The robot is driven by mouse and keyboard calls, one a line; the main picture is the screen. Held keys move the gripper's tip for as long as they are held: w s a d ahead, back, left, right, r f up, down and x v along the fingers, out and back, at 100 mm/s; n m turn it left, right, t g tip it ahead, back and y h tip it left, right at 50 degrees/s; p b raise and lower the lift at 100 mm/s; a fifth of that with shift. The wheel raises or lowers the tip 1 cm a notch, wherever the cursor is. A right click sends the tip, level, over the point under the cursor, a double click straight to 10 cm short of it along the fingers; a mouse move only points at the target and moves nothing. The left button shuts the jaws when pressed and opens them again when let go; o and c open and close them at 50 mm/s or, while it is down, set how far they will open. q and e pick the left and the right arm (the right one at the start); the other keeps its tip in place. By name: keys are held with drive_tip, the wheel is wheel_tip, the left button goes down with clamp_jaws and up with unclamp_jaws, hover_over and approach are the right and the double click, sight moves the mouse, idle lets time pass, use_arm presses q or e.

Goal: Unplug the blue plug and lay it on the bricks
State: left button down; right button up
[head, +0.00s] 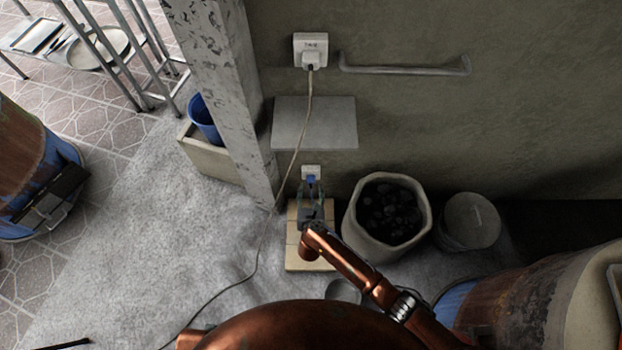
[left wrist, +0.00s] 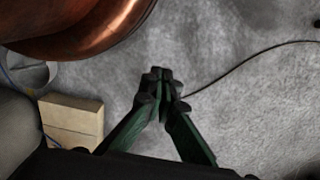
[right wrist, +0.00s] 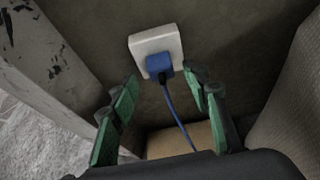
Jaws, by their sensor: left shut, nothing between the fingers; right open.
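The blue plug (right wrist: 158,64) sits in a white wall socket (right wrist: 150,42) in the right wrist view, with a blue cord hanging down from it. In the head view the plug (head: 312,178) shows low on the wall, above the bricks (head: 297,262), a pale stack against the wall. My right gripper (right wrist: 165,95) is open, its fingers on either side of the plug and cord, apart from the plug. In the head view the right gripper (head: 311,190) is over the bricks. My left gripper (left wrist: 161,75) is shut and empty above the grey floor.
A sack of coal (head: 390,212) and a bucket (head: 468,222) stand right of the bricks. A concrete pillar (head: 225,95) is at left. A white plug and socket (head: 311,50) with a pale cord and a grey shelf (head: 335,122) are above.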

sight(311, 183)
drive_tip(key=b+x, duration=0.1)
drive_tip(key=x, duration=0.2)
drive_tip(key=shift+f+b, duration=0.1)
drive_tip(key=shift+b, duration=0.2)
drive_tip(key=shift+w+f+b, duration=0.15)
drive_tip(key=shift+w+b, duration=0.15)
drive_tip(key=shift+w, duration=0.05)
drive_tip(key=shift+w+f, duration=0.15)
drive_tip(key=shift+w, duration=0.25)
use_arm(q)
drive_tip(key=shift+t+h, duration=0.3)
drive_tip(key=r, duration=0.1)
drive_tip(key=w+d+r, duration=0.1)
drive_tip(key=r, duration=0.3)
drive_tip(key=shift+w+d+r, duration=0.25)
drive_tip(key=shift+d, duration=0.1)
use_arm(e)
drive_tip(key=shift+w, duration=0.1)
use_arm(q)
drive_tip(key=shift+r, duration=0.1)
use_arm(e)
drive_tip(key=shift+c, duration=0.5)
clamp_jaws()
use_arm(q)
drive_tip(key=shift+w, duration=0.1)
